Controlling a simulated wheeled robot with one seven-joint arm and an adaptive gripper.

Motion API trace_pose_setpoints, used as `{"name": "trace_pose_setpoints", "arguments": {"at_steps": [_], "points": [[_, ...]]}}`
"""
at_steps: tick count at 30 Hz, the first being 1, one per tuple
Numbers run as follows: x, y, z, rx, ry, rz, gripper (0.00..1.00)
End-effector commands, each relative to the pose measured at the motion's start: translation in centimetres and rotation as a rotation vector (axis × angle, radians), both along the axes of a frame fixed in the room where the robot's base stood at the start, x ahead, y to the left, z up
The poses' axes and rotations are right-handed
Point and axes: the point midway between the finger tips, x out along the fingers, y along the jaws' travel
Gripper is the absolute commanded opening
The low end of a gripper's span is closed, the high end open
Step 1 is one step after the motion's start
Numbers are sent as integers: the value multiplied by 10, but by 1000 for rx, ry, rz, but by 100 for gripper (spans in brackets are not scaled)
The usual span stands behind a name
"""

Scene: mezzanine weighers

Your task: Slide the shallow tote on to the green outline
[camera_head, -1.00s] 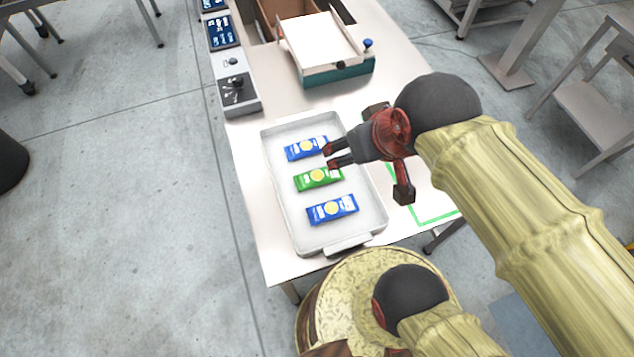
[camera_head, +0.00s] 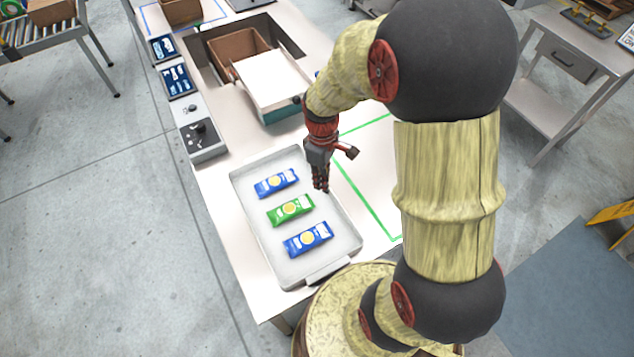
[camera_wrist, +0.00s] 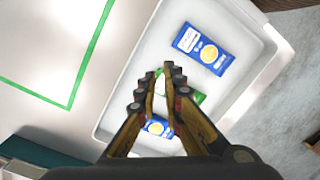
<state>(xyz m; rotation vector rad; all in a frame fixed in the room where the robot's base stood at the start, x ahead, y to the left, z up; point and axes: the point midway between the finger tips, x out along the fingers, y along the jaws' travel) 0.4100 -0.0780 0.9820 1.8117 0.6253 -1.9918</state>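The shallow tote (camera_head: 249,219) is a pale grey tray lying flat on the table, with a handle tab at its near end. It holds two blue packets and one green packet (camera_head: 290,210). The green outline (camera_head: 364,199) is on the table to the right of the tote, apart from it and partly hidden by my arm. My gripper (camera_head: 320,188) points down over the tote's right side. In the wrist view the gripper (camera_wrist: 160,88) has its fingers apart with nothing held between them, above the tote (camera_wrist: 112,92); the green outline (camera_wrist: 88,56) lies at left.
A teal-sided device with a white top (camera_head: 275,85) stands behind the tote, beside a brown box (camera_head: 236,52). A grey control box (camera_head: 203,140) and dark display panels (camera_head: 180,80) line the table's left edge. The tabletop inside the green outline looks clear.

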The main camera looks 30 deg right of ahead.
Motion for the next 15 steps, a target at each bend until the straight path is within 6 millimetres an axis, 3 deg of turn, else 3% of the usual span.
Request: {"name": "trace_pose_setpoints", "arguments": {"at_steps": [3, 6, 10, 15], "points": [[19, -8, -29, 28, 2, 242, 0], [38, -12, -40, 39, -28, 461, 0], [62, -17, -35, 29, -83, 711, 0], [68, -18, -34, 29, -101, 918, 0]]}}
